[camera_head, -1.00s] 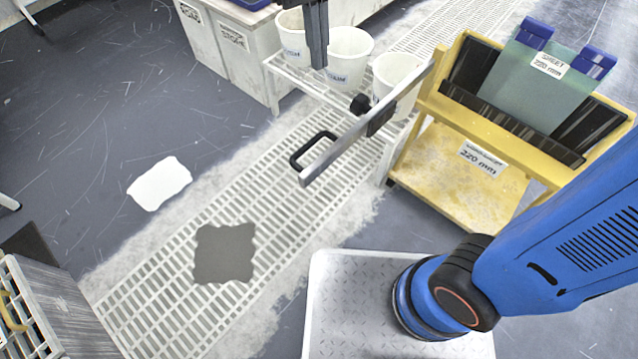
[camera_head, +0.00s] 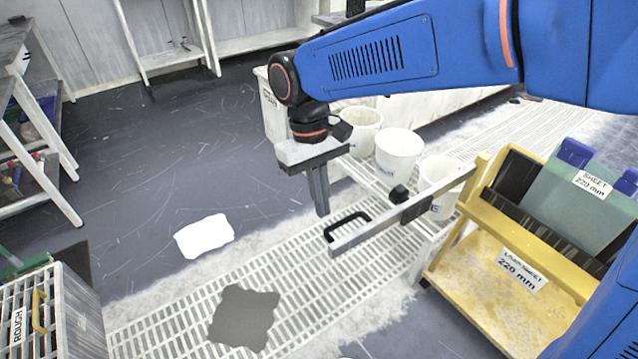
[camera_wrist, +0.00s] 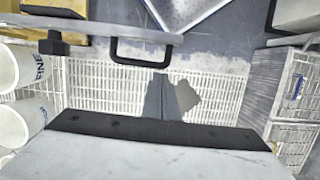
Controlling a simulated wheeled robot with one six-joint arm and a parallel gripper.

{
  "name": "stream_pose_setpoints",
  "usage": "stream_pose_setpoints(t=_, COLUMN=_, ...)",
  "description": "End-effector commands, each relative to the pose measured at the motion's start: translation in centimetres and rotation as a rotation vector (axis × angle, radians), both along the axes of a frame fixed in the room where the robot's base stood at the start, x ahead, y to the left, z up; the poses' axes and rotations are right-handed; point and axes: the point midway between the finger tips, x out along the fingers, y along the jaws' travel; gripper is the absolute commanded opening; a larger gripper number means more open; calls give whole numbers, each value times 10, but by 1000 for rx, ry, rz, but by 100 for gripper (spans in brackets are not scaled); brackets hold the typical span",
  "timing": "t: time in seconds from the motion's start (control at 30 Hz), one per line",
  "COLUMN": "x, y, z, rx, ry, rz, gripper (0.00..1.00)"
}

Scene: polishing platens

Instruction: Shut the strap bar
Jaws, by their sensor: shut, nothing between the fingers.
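The strap bar (camera_head: 402,212) is a flat grey bar. It stands swung out from the yellow cart (camera_head: 505,262), angled towards the lower left, with its free end over the floor grating. A black loop handle (camera_head: 346,224) sits near the free end and a black knob (camera_head: 399,194) farther along. In the wrist view the bar (camera_wrist: 105,27) crosses the top and its handle (camera_wrist: 142,62) hangs below it. My gripper (camera_head: 321,211) is shut and empty, pointing down beside the handle, just left of it in the picture. I cannot tell whether they touch.
White buckets (camera_head: 397,152) stand on a low white rack behind the bar. The cart holds a greenish sheet (camera_head: 565,205) with blue clips. A grey crate (camera_head: 75,312) is at lower left. A grey mat (camera_head: 243,316) lies on the grating (camera_head: 190,322); the dark floor at left is mostly open.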

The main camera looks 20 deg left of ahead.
Motion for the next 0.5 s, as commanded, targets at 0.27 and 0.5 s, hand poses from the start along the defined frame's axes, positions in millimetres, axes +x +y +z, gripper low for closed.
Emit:
stream_pose_setpoints(t=0.27, x=-19, y=-20, z=-18, rx=1, ry=0, rz=1, gripper=0)
stream_pose_setpoints(t=0.5, x=-29, y=-32, z=-18, rx=0, ry=0, rz=0, gripper=0)
